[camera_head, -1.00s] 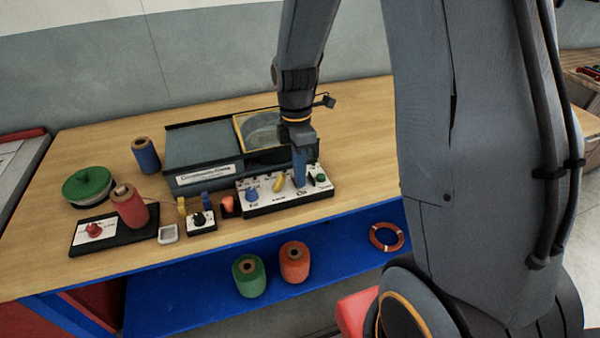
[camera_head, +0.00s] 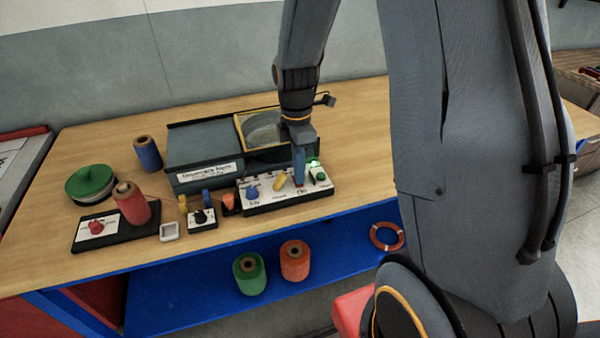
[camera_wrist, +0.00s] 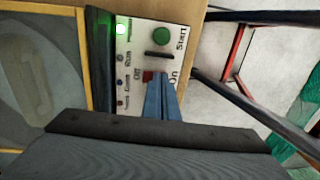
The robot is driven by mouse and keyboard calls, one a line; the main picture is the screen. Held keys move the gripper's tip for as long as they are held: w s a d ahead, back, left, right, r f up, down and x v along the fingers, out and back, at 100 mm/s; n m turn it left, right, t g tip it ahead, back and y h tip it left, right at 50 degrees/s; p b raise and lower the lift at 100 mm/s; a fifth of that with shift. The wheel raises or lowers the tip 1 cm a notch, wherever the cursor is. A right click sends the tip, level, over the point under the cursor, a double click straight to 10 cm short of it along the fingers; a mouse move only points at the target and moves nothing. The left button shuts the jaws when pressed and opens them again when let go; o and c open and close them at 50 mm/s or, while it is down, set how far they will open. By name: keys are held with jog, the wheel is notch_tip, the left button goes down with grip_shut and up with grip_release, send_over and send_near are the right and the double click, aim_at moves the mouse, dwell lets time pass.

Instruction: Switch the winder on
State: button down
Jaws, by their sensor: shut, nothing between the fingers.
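The winder (camera_head: 205,172) is a dark box with a labelled front and a yellow-framed window, standing on the wooden table.
A smaller panel with a red knob (camera_head: 96,227) and a red spool (camera_head: 131,203) stand to the left, near a green reel (camera_head: 90,184) and a blue spool (camera_head: 147,154). Green and orange spools sit on the blue shelf (camera_head: 190,292) below. Table right of the panel is clear.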

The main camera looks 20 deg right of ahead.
aim_at(301, 185)
jog(key=shift+w+r, duration=0.1)
jog(key=shift+w, duration=0.2)
jog(key=shift+s+r+p, duration=0.1)
jog(key=shift+r+p, duration=0.5)
notch_tip(301, 185, up, 13)
jog(key=s, duration=0.1)
jog(key=shift+s+f, duration=0.2)
jog(key=shift+s, duration=0.2)
